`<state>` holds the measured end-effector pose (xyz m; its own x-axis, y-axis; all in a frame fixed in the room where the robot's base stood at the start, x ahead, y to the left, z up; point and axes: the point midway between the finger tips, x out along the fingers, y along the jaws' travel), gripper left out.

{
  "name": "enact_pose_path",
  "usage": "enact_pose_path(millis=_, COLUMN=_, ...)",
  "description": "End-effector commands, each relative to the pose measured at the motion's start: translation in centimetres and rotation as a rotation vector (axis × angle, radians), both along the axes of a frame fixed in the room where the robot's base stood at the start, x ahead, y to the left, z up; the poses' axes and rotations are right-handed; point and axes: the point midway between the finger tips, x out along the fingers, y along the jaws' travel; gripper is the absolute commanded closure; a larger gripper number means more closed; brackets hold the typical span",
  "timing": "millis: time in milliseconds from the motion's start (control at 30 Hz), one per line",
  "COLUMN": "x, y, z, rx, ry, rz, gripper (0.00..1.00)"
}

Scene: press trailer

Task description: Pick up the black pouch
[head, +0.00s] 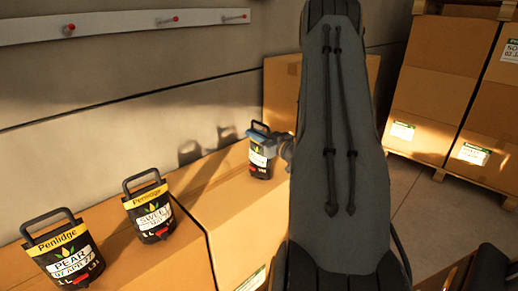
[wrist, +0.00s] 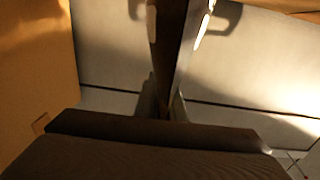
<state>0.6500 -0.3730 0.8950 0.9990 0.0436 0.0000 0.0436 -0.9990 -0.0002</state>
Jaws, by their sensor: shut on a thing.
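A black pouch (head: 260,169) with a dark loop handle and a pale label is at the far end of the row of cardboard boxes in the head view. My gripper (head: 263,139), grey-blue, is shut across its upper part, below the handle, and hides some of its front. I cannot tell whether its base touches the box. In the wrist view a dark upright shape, probably this pouch seen edge-on, is at the top middle. Two more black pouches with yellow bands stand to the left, one labelled SWEET (head: 151,214) and one labelled PEAR (head: 70,257).
The pouches are along a row of cardboard boxes (head: 237,213) beside a grey wall (head: 110,120). A white peg rail (head: 110,24) with red-tipped pegs is on the wall. Stacked boxes (head: 437,95) on pallets stand at the right. My arm covers the middle of the head view.

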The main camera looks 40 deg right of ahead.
Motion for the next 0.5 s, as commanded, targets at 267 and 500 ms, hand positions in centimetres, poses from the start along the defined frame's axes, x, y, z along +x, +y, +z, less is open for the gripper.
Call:
enact_pose_path(millis=267, x=0.1, y=-0.1, z=2.5, rx=-0.005, ry=-0.005, rz=-0.001, gripper=1.0)
enact_pose_path(millis=500, x=0.1, y=-0.1, z=6.3, rx=-0.005, ry=-0.006, rz=-0.001, gripper=1.0)
